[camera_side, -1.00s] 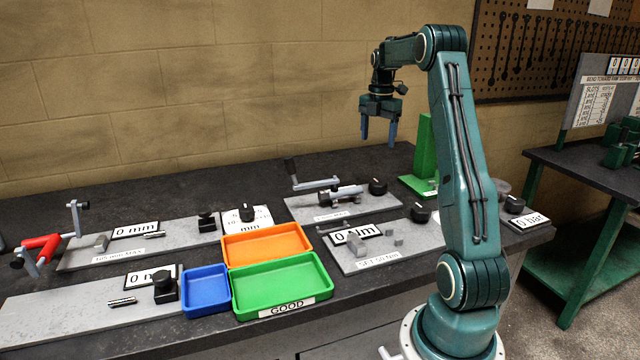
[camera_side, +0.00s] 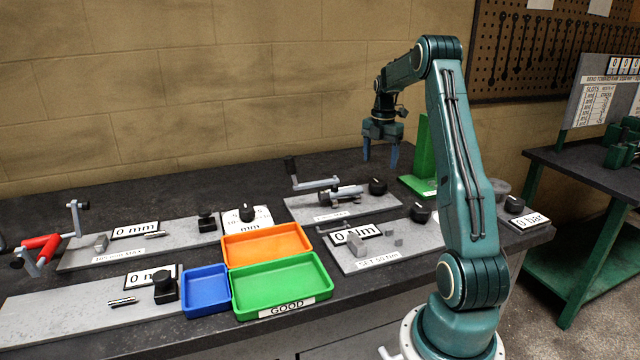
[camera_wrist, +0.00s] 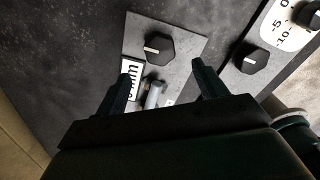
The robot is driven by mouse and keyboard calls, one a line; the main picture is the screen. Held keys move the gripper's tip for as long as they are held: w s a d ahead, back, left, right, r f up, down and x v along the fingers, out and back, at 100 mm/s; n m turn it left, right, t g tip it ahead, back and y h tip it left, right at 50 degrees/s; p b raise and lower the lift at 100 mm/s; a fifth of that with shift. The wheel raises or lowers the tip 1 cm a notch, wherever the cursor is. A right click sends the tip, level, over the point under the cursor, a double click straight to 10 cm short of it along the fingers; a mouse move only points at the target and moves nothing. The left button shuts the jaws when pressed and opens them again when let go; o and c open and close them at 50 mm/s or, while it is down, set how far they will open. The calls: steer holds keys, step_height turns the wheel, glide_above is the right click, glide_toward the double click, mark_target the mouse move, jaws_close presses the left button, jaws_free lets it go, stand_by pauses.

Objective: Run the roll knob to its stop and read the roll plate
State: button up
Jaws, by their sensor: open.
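My gripper (camera_side: 380,163) is open and empty, fingers pointing down, in the air above the back right of the bench. In the wrist view my gripper (camera_wrist: 163,82) shows its two fingers wide apart. Beyond them, a black faceted knob (camera_wrist: 160,47) with a white pointer line sits on a grey plate, near a white readout plate (camera_wrist: 131,80) ending in "mm". In the side view several black knobs stand on the bench, among them a back knob (camera_side: 377,186) and a front knob (camera_side: 420,212). No word "roll" is readable, so I cannot tell which is the roll knob.
A green upright block (camera_side: 424,150) stands just right of my gripper. A crank handle (camera_side: 318,183) rises to its left. An orange tray (camera_side: 310,236), a blue tray (camera_side: 228,310) and a green tray (camera_side: 327,288) sit mid-bench.

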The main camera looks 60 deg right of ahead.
mark_target(378, 182)
step_height(378, 182, down, 8)
steer(key=shift+r, duration=0.15)
stand_by(0.3)
steer(key=c, duration=1)
